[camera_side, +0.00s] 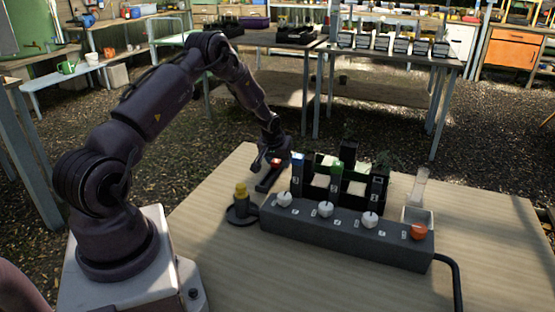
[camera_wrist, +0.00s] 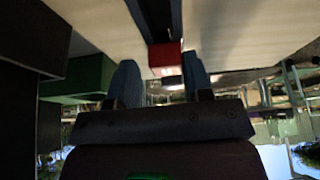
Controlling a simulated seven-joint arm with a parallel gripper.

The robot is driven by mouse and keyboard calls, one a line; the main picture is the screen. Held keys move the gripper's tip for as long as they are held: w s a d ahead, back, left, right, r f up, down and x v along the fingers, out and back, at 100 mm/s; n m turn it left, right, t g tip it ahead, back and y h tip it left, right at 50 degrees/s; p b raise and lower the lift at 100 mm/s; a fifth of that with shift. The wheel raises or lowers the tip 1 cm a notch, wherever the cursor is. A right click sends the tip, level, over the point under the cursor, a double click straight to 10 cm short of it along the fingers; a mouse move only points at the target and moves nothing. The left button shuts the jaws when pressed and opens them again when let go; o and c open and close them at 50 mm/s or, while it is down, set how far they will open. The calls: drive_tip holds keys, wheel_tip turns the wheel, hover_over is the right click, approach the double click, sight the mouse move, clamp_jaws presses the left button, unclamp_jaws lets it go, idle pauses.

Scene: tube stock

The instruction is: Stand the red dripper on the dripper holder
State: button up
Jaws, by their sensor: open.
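The red dripper shows as a small red end (camera_side: 276,162) beside my gripper (camera_side: 267,158) in the side view, at the far end of a long dark piece (camera_side: 268,180) on the table. In the wrist view its red block (camera_wrist: 165,56) sits between the two fingertips of my gripper (camera_wrist: 159,66), with gaps at both sides. My gripper is open and low over the table. The dripper's body is not clearly visible. A small dark round stand (camera_side: 241,212) with a yellow-topped piece (camera_side: 241,189) is at the left; I cannot tell which piece is the dripper holder.
A black rack (camera_side: 350,200) with a blue-topped piece (camera_side: 297,160) and a green-topped piece (camera_side: 336,168) stands right of my gripper. A grey strip (camera_side: 345,235) with several knobs lies in front. A clear tube (camera_side: 419,187) stands further right. The table's near left is clear.

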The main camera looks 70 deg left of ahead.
drive_tip(key=shift+s+a+f, duration=0.3)
drive_tip(key=shift+s+f, duration=0.15)
drive_tip(key=shift+s, duration=0.3)
drive_tip(key=w+v, duration=0.1)
drive_tip(key=v, duration=1.2)
drive_tip(key=shift+w+d+r, duration=0.25)
drive_tip(key=shift+r, duration=0.2)
